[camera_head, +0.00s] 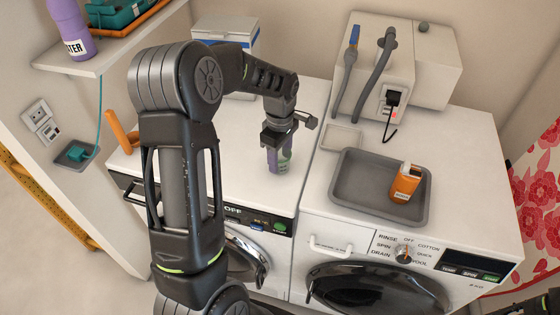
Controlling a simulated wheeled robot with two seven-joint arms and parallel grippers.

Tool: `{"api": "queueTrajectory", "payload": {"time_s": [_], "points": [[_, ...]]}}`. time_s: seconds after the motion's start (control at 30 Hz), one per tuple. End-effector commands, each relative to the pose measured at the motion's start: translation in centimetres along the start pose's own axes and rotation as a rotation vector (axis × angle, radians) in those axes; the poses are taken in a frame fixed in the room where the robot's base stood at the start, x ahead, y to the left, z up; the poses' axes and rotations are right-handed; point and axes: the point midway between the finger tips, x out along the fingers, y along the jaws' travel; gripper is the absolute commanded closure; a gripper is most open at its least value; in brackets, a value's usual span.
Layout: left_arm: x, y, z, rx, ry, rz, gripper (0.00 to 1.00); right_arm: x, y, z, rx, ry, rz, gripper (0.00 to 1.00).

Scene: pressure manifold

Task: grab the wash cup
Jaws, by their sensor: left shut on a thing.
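The thing I take for the wash cup (279,163) is a small upright container, grey-purple with a greenish part. It is at the back right of the left machine's white top. My left gripper (278,140) points down over it and is shut on it, covering its upper part. I cannot tell whether its base touches the surface. My right gripper is not in view.
A grey tray (345,194) on the right washing machine holds an orange bottle (405,182). Behind it stands a white box with hoses (380,70). A blue-and-white box (226,32) stands behind my left arm. A purple bottle (72,28) is on the left shelf.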

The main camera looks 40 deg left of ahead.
Motion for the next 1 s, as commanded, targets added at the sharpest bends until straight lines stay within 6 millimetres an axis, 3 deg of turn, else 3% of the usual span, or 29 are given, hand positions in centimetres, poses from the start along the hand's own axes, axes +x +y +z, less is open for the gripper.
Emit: {"api": "queueTrajectory", "payload": {"time_s": [0.33, 0.73, 1.0], "points": [[-1.2, 0.1, 0.0, 0.0, 0.001, 0.003, 0.87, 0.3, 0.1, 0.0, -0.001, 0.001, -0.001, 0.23], [-8.4, 0.1, 0.0, 0.0, 0.001, 0.005, 0.87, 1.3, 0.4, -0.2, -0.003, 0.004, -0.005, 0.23], [-10.1, 0.0, 0.0, 0.0, 0.0, 0.0, 0.87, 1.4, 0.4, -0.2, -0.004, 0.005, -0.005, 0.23]]}}
